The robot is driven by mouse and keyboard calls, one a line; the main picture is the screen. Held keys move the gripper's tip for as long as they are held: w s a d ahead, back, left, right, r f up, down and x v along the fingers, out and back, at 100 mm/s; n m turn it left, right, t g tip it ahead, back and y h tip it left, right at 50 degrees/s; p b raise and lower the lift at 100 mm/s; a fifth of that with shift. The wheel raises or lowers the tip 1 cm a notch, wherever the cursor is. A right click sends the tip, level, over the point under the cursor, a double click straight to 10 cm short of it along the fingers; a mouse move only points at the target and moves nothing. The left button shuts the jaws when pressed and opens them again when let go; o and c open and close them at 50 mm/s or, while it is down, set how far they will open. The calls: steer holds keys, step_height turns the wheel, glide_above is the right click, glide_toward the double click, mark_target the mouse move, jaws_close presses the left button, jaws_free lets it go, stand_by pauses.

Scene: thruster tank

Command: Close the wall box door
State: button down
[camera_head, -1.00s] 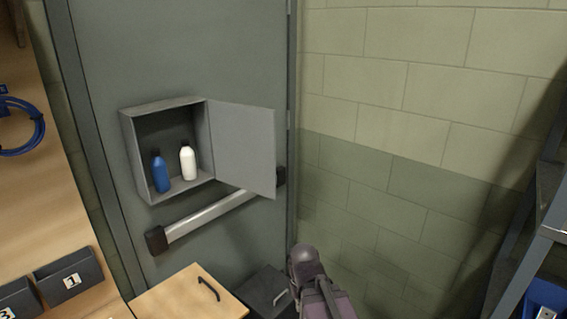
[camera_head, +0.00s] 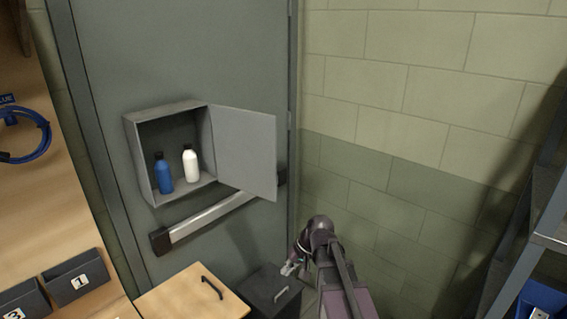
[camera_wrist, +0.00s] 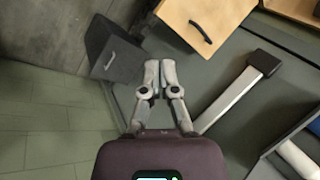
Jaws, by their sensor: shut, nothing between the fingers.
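The grey wall box (camera_head: 140,158) hangs on the dark grey door panel, and its front is open. Its door (camera_head: 245,152) stands swung out to the right, hinged on the box's right side. A blue bottle (camera_head: 163,174) and a white bottle (camera_head: 191,163) stand inside the box. My gripper (camera_head: 288,268) is low and to the right, below the box door and apart from it. In the wrist view my gripper (camera_wrist: 160,66) has its fingers together with nothing between them. A corner of the box shows at the wrist view's lower right.
A grey push bar (camera_head: 210,220) crosses the panel under the box. A wooden-topped cabinet (camera_head: 180,292) and a dark cabinet (camera_head: 270,290) stand below. A block wall (camera_head: 400,100) is to the right, with metal shelving (camera_head: 540,200) at the far right.

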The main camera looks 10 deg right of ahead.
steer(key=w+d+r+m+t+y+p, duration=0.1)
steer(key=w+d+r+t+y+p, duration=0.1)
steer(key=w+r, duration=0.4)
steer(key=w+d+r+m+t+y+p, duration=0.1)
steer(key=w+d+r+t+y+p, duration=0.1)
steer(key=d+r, duration=0.5)
steer(key=w+d+r+m+t+y+p, duration=0.2)
steer(key=w+d+r+y, duration=0.3)
steer(key=w+r, duration=0.4)
step_height(320, 180, up, 2)
steer(key=shift+w+r+t+y+p, duration=0.15)
steer(key=shift+w+t+y+p, duration=0.15)
steer(key=shift+t+y+p, duration=0.4)
steer(key=w+a, duration=0.2)
steer(key=a, duration=0.9)
steer(key=shift+a, duration=0.25)
steer(key=shift+s, duration=0.1)
